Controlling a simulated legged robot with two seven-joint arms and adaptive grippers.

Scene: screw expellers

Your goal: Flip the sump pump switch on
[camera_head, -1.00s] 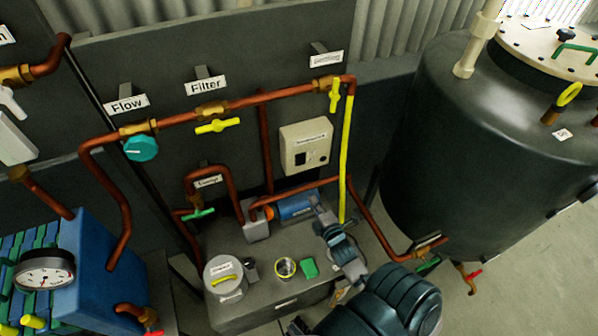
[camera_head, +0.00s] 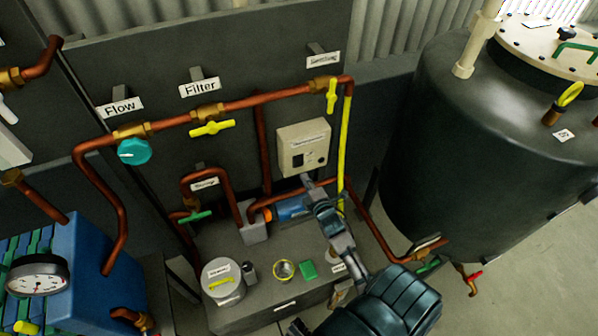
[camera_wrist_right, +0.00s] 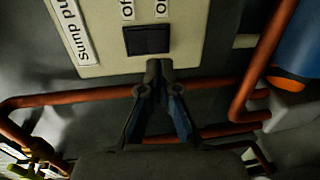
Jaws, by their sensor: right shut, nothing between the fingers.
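The sump pump switch box (camera_head: 303,148) is a beige panel on the dark wall, under the copper pipe. Its dark switch (camera_head: 298,160) shows in the head view and, close up, as a black rocker (camera_wrist_right: 147,40) in the right wrist view, with "off" and "on" labels partly cut off beside it. My right gripper (camera_head: 306,180) is shut and empty, its tips at the lower edge of the box. In the right wrist view the closed fingertips (camera_wrist_right: 153,66) are just below the rocker; I cannot tell whether they touch it. My left gripper is not in view.
Copper pipes (camera_head: 230,112) with yellow and teal valve handles run above and left of the box. A blue pump (camera_head: 291,208) sits below, on the grey sump tank (camera_head: 248,310). A large dark tank (camera_head: 480,150) stands at the right.

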